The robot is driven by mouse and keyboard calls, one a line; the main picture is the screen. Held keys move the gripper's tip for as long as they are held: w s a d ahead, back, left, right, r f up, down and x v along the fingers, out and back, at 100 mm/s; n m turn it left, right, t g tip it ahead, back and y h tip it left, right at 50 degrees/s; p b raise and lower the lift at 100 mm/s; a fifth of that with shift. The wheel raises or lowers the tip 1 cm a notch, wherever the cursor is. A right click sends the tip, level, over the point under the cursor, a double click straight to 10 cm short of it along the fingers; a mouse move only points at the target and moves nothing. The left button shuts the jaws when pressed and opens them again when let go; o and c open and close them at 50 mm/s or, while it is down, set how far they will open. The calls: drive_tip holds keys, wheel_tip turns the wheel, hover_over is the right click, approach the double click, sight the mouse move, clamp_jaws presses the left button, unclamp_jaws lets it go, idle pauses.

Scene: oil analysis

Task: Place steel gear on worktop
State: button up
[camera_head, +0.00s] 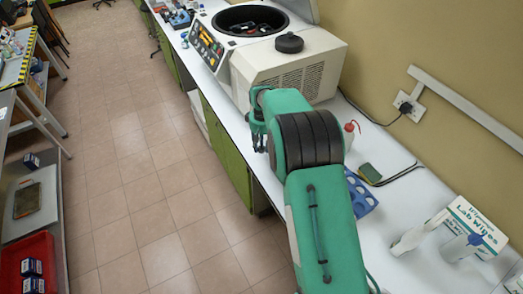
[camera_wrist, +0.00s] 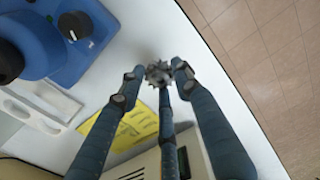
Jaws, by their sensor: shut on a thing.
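The steel gear (camera_wrist: 158,73) is a small grey toothed piece in the wrist view. My gripper (camera_wrist: 160,82) is shut on it, with its dark blue fingers around it. In the head view my gripper (camera_head: 259,140) points down near the front edge of the worktop, beside the centrifuge; the gear cannot be made out there. The white worktop (camera_wrist: 195,90) shows beneath the gear in the wrist view and runs along the wall in the head view (camera_head: 400,275). I cannot tell how high the gear is above it.
A beige centrifuge (camera_head: 295,68) stands by my gripper. In the wrist view, a blue device (camera_wrist: 75,50), a yellow sheet (camera_wrist: 135,127) and a white tray (camera_wrist: 40,100) lie left of the gear. A blue rack (camera_head: 360,196) and wipes box (camera_head: 470,228) stand nearer. Tiled floor (camera_head: 130,170) lies beyond the edge.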

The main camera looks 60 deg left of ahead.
sight(261, 147)
drive_tip(key=shift+w+a, duration=0.1)
drive_tip(key=shift+a, duration=0.1)
drive_tip(key=shift+f, duration=0.1)
drive_tip(key=shift+f, duration=1.65)
drive_tip(key=shift+f, duration=0.15)
drive_tip(key=o, duration=1.3)
drive_tip(key=shift+c, duration=0.2)
wheel_tip(261, 147, up, 12)
drive_tip(key=shift+r, duration=0.15)
